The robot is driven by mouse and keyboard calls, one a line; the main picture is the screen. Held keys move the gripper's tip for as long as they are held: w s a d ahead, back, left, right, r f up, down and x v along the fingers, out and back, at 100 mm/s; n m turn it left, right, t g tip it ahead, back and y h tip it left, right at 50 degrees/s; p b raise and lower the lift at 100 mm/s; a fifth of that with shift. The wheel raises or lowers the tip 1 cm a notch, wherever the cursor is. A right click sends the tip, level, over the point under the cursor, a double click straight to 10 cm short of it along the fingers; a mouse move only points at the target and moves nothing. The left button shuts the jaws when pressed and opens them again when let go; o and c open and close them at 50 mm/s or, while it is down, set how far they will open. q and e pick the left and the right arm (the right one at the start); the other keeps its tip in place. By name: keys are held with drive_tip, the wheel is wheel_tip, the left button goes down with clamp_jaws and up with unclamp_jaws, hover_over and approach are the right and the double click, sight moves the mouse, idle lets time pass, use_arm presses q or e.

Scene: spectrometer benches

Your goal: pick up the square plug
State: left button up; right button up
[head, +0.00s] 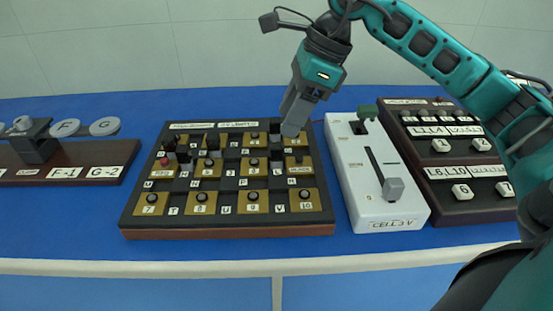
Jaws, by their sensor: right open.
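My right gripper (294,126) reaches down from the upper right, its grey fingers over the right part of the plug board (228,232). I see the fingers nearly side-on, so the gap between them is hard to make out; the jaws are open. Dark upright plugs stand on the board: one (276,151) just below and left of the fingertips, and others (183,154) at the upper left. Which of them is the square plug I cannot tell at this size. The fingers hide part of the board's upper right. My left gripper is not in view.
Right of the board stands a white box (378,226) with a slider and a green-topped knob (367,110). Farther right is a dark switch box (480,211). At the left is a dark wooden base (75,158) with a grey block (36,143). Blue bench top (80,220) is clear in front.

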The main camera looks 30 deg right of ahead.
sight(276, 145)
drive_tip(key=x, duration=0.4)
drive_tip(key=b+x, duration=0.1)
drive_tip(key=x, duration=0.2)
drive_tip(key=shift+s+a+f, duration=0.1)
drive_tip(key=shift+s+a, duration=0.1)
drive_tip(key=shift+s, duration=0.05)
drive_tip(key=shift+c, duration=0.3)
clamp_jaws()
